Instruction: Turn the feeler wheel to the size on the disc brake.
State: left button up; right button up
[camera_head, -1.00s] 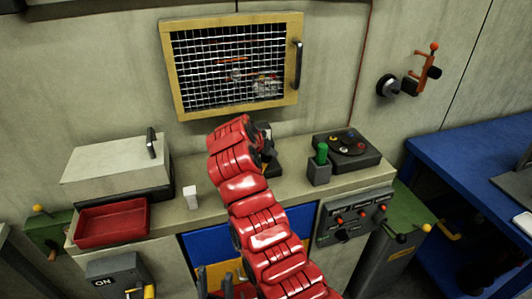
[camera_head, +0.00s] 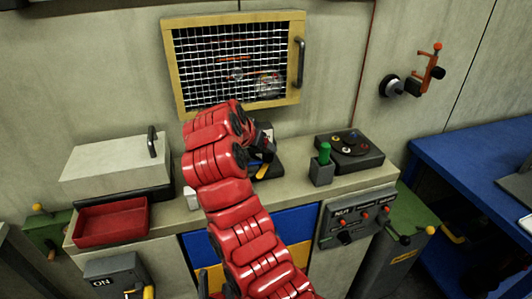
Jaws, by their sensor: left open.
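My left arm rises from the bottom, and its open gripper (camera_head: 262,142) is at the back of the bench, partly hidden behind my red wrist. Just below the gripper is a small dark stand (camera_head: 270,172) with a yellowish part, mostly covered; whether the gripper touches it I cannot tell. A black box with a round dial plate (camera_head: 350,146) and coloured knobs sits to the right, apart from the gripper. On the wall, a dark round hub (camera_head: 390,86) sits beside an orange bracket (camera_head: 430,70). I cannot tell which is the feeler wheel or the disc brake. My right gripper is not visible.
A mesh-fronted yellow cabinet (camera_head: 237,100) hangs behind the gripper. A green-handled tool stands in a grey holder (camera_head: 321,174). A red tray (camera_head: 110,222) and a pale lidded box (camera_head: 110,163) are at left. A control panel (camera_head: 352,222) hangs on the bench front.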

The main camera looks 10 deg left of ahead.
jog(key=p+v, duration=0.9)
jog(key=p, duration=0.1)
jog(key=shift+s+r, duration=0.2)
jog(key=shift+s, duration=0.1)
